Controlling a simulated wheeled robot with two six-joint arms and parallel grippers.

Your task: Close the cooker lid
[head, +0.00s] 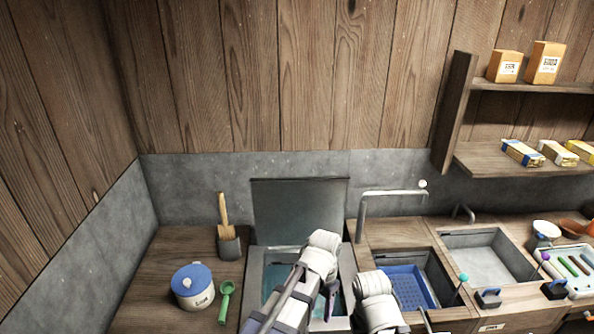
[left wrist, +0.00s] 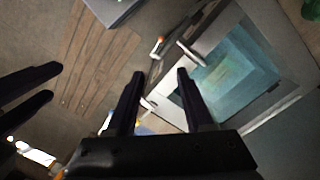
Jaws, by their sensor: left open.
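The cooker (head: 340,270) is set into the counter, with a blue-green interior. Its grey flat lid (head: 298,208) stands upright at the back, open. In the left wrist view the cooker's opening (left wrist: 235,75) shows at upper right. My left gripper (head: 331,300) is over the front right of the cooker in the head view, partly hidden by its own wrist. In the left wrist view its two dark fingers (left wrist: 159,75) are apart with nothing between them. My right arm's white wrist is just right of it, its fingers hidden in the head view. Two dark prongs at the wrist view's left edge may be its fingers.
A blue-lidded pot (head: 192,287), a green scoop (head: 226,300) and a holder with a wooden-handled tool (head: 229,245) stand left. A bent tap (head: 390,193), a basin with a blue basket (head: 408,286) and a sink (head: 487,262) lie right. A shelf (head: 480,157) hangs upper right.

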